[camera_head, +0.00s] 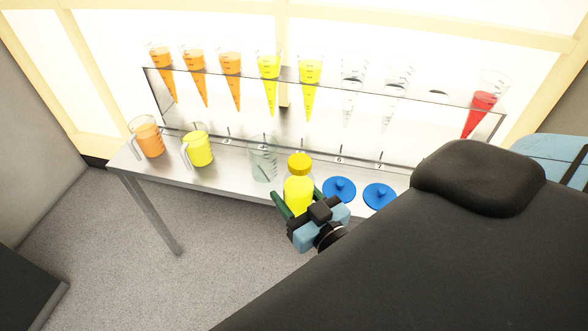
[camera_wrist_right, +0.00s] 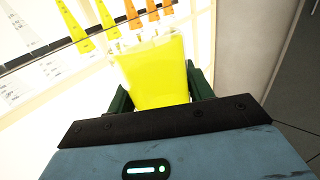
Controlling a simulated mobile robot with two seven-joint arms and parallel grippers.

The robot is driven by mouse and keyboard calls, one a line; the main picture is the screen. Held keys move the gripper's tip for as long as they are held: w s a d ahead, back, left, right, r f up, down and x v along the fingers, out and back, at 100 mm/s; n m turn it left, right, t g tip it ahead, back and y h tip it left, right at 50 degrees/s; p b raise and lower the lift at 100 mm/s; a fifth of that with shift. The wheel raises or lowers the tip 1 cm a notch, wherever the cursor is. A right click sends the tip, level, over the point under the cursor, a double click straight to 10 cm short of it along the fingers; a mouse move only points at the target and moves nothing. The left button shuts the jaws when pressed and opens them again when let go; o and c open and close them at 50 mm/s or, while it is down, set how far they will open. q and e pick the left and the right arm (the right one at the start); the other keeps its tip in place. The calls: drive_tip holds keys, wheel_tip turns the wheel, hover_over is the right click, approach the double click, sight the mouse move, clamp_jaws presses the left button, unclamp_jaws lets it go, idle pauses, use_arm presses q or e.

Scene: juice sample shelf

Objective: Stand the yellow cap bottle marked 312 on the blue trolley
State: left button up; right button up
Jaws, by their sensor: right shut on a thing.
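The yellow cap bottle (camera_head: 297,181), filled with bright yellow liquid, is upright at the front edge of the shelf table in the head view. My right gripper (camera_head: 298,195) is shut around its body, one green finger on each side. In the right wrist view the bottle (camera_wrist_right: 155,75) fills the space between the fingers (camera_wrist_right: 158,92). Its number cannot be read, and I cannot tell whether its base touches the table. My left gripper is not in view. I cannot make out the blue trolley for sure.
The metal table (camera_head: 225,179) holds an orange jug (camera_head: 149,141), a yellow jug (camera_head: 198,150), a clear beaker (camera_head: 263,160) and two blue discs (camera_head: 339,188) (camera_head: 380,195). A rack behind (camera_head: 215,115) holds several cones. Grey floor (camera_head: 110,245) lies clear in front.

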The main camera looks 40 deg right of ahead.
drive_tip(key=w+d+f+m+h+b, duration=0.1)
drive_tip(key=w+d+f+h+b, duration=0.1)
drive_tip(key=d+f+b, duration=0.55)
drive_tip(key=w+d+f+m+h+b, duration=0.2)
drive_tip(key=d+f+b, duration=0.25)
drive_tip(key=d, duration=0.65)
drive_tip(key=shift+g, duration=0.4)
drive_tip(key=w+a, duration=0.2)
drive_tip(key=w, duration=0.2)
drive_tip(key=w+a+f, duration=0.1)
drive_tip(key=w+a, duration=0.2)
drive_tip(key=w, duration=0.2)
drive_tip(key=w+a+f, duration=0.1)
drive_tip(key=w+a, duration=0.2)
drive_tip(key=w, duration=0.2)
drive_tip(key=shift+w+f, duration=0.1)
drive_tip(key=shift+f, duration=0.1)
drive_tip(key=shift+f+b, duration=0.35)
drive_tip(key=shift+f, duration=1.45)
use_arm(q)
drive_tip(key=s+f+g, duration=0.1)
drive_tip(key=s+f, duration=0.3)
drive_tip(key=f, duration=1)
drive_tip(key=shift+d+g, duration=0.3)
